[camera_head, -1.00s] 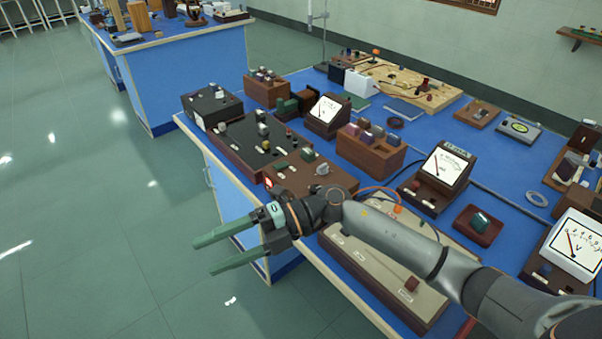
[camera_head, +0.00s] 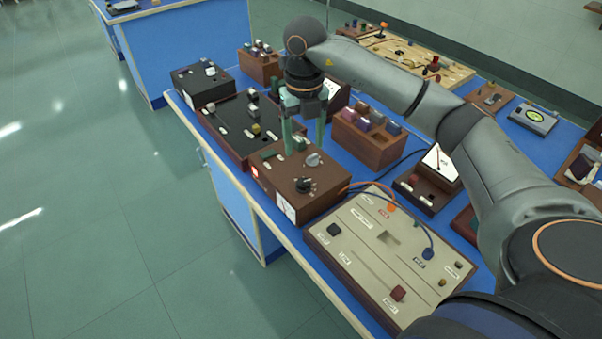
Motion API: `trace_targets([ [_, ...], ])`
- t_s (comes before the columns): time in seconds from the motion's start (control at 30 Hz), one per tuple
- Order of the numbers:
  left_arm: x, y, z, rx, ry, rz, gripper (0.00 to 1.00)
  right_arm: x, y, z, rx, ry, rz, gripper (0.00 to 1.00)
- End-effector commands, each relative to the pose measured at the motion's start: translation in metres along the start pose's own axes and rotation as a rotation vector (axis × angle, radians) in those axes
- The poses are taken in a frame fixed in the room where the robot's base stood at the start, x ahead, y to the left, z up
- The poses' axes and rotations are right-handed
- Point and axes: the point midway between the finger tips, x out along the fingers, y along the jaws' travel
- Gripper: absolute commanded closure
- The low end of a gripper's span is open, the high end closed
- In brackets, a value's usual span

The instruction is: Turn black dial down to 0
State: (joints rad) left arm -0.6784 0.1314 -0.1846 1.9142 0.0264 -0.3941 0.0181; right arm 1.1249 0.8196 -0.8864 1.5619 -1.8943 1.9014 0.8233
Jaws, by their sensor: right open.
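The black dial (camera_head: 304,185) sits on top of a brown box (camera_head: 290,198) near the front edge of the bench; its pointer setting is too small to read. A grey knob (camera_head: 313,159) stands on the same box, just behind the dial. My right gripper (camera_head: 304,146) points down over the back of the brown box, behind the black dial and apart from it. Its two green fingers are open, with nothing held between them. My left gripper is not in view.
A black panel box (camera_head: 232,130) stands left of the brown box, and a wooden weight box (camera_head: 368,146) to its right. A beige circuit board (camera_head: 390,255) with wires lies in front. Open floor is left of the bench (camera_head: 256,215).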

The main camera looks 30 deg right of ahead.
Motion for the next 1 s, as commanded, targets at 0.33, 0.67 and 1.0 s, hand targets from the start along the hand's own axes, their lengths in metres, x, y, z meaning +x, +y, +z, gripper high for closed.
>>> trace_targets([
  [0.33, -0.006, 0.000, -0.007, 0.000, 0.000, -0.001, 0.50, 0.070, 0.001, -0.002, -0.003, 0.006, 0.002, 0.31],
  [0.67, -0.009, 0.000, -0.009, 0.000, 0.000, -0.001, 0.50, 0.110, 0.001, -0.001, -0.005, 0.003, 0.004, 0.31],
  [1.0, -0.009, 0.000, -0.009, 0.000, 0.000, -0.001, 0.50, 0.113, 0.001, -0.001, -0.006, 0.001, 0.005, 0.32],
])
